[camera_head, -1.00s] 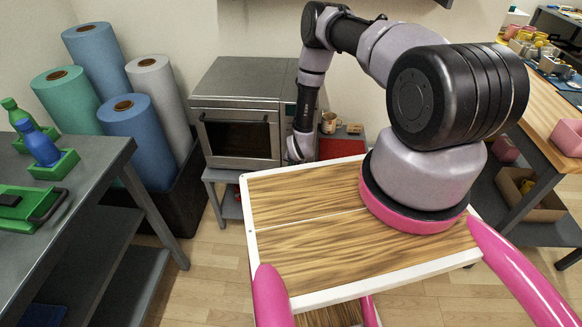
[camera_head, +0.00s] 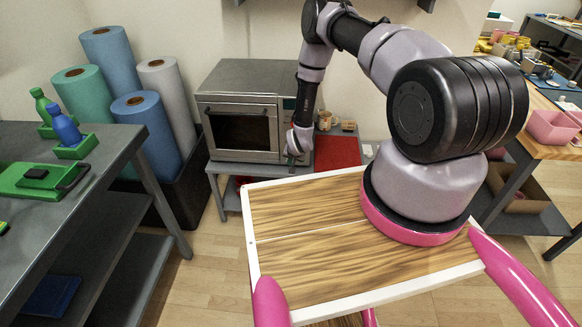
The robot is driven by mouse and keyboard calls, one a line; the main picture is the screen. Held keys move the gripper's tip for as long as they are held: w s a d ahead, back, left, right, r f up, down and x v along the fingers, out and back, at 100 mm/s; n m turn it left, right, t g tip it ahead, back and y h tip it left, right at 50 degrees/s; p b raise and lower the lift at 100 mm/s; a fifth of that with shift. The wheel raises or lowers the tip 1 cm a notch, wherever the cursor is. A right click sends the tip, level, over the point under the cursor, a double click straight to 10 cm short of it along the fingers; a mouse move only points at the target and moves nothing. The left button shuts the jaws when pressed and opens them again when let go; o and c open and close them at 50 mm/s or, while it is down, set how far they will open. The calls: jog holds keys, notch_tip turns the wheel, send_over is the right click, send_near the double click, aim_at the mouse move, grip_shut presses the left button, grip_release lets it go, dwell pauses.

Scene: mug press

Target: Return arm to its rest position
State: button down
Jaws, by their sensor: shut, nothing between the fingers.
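My gripper (camera_head: 292,160) hangs at the end of my arm, pointing down, just in front of the right front edge of the grey press (camera_head: 241,134). It is small in the head view; its fingers look closed and I see nothing held in them. A beige mug (camera_head: 325,119) stands behind and to the right of the gripper, apart from it, beside the press. My arm is bent, reaching out past the far side of my wooden-topped base.
A red mat (camera_head: 337,151) lies on the grey stand right of the gripper. Fabric rolls (camera_head: 147,120) stand left of the press. A grey table (camera_head: 105,160) with green trays is at left; a wooden-topped bench (camera_head: 545,140) with pink bins is at right. Floor shows between them.

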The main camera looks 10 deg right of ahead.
jog(key=shift+s, duration=0.15)
dwell(0.3)
jog(key=w+d+r, duration=0.1)
jog(key=w+r, duration=0.3)
jog(key=r, duration=1.2)
jog(key=w+r, duration=0.3)
jog(key=r, duration=1.3)
jog(key=s+d+r, duration=0.1)
jog(key=s+r, duration=0.2)
jog(key=r, duration=1.1)
jog(key=s+d+r+n+y, duration=0.1)
jog(key=s+d+r, duration=0.1)
jog(key=s+r, duration=1.9)
jog(key=s, duration=0.6)
jog(key=s+r+t, duration=0.1)
jog(key=s+r, duration=0.3)
jog(key=s, duration=0.5)
jog(key=shift+s+d+r+y, duration=0.2)
jog(key=shift+s+d+y, duration=0.05)
jog(key=shift+y, duration=0.15)
